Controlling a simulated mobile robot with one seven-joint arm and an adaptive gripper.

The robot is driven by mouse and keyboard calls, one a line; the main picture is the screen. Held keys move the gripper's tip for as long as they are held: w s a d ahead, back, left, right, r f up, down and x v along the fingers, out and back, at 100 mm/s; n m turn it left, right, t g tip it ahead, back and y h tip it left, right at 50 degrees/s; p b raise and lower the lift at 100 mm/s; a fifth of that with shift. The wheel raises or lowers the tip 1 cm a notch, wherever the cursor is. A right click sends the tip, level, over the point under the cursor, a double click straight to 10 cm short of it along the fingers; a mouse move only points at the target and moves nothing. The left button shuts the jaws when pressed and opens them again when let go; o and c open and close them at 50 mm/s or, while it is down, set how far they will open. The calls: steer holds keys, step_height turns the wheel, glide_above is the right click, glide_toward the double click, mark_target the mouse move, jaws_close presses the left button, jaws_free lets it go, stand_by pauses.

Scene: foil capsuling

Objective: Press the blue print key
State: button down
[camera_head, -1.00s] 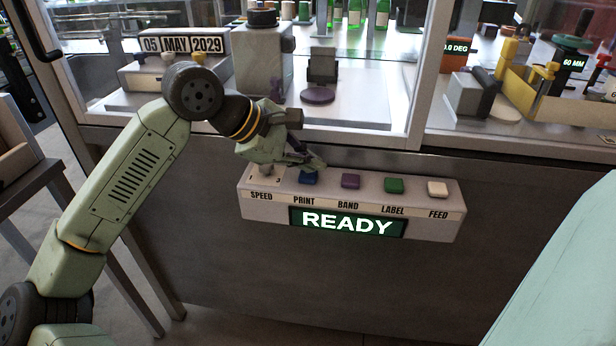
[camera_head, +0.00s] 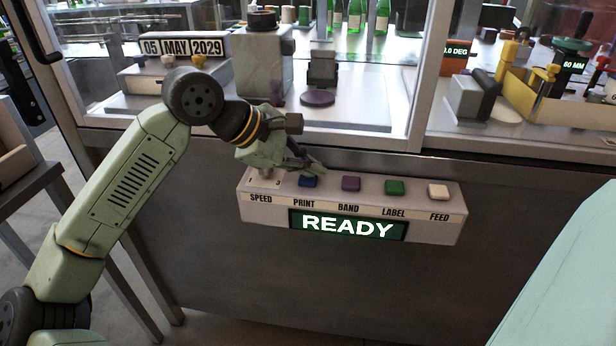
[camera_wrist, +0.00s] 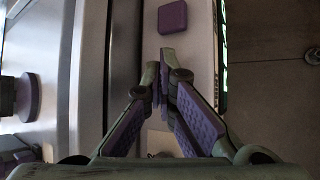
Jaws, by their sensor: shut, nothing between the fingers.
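The blue print key (camera_head: 308,181) sits on top of the control panel (camera_head: 449,227), above the label PRINT, between the speed knob and the purple band key (camera_head: 351,184). My gripper (camera_head: 318,168) is shut and empty, its fingertips just above and behind the blue key in the head view. I cannot tell whether they touch it. In the wrist view the shut fingertips (camera_wrist: 163,62) point along the panel top towards the purple key (camera_wrist: 172,16). The blue key is not visible there, probably hidden by the fingers. The panel display (camera_head: 347,225) reads READY in lit letters.
A green label key (camera_head: 395,188) and a white feed key (camera_head: 438,192) stand further right on the panel. The speed knob (camera_head: 265,171) is partly covered by my gripper. Behind is a glazed machine with a date block (camera_head: 184,46). Space above the right keys is clear.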

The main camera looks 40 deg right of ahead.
mark_target(309, 180)
steer(key=shift+f+b, duration=0.3)
steer(key=shift+r, duration=0.1)
stand_by(0.4)
steer(key=shift+r+p, duration=0.4)
steer(key=shift+r, duration=0.5)
steer(key=shift+r, duration=0.1)
steer(key=shift+r+p, duration=1.3)
steer(key=shift+r, duration=1.1)
